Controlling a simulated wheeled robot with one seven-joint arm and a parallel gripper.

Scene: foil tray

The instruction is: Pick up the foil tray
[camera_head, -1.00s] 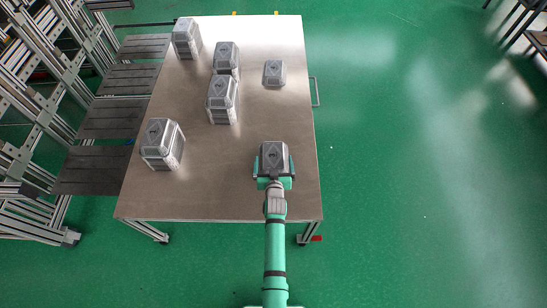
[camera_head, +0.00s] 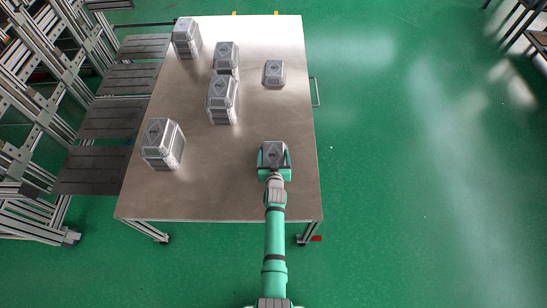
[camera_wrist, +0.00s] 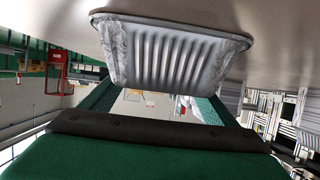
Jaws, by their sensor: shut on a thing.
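A silver foil tray (camera_head: 273,153) is at the near right of the steel table in the head view. My gripper (camera_head: 274,162) is shut on it, with green fingers along its left and right sides. In the wrist view the ribbed foil tray (camera_wrist: 170,55) sits between the two green fingers (camera_wrist: 155,102), its rim towards the top of the picture. From the head view I cannot tell how far it is above the table.
Stacks of similar foil trays stand on the table (camera_head: 210,190): one at the left (camera_head: 162,145), others in the middle (camera_head: 222,100) and far left (camera_head: 186,38). A low one (camera_head: 274,73) is at the far right. The near left tabletop is clear.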

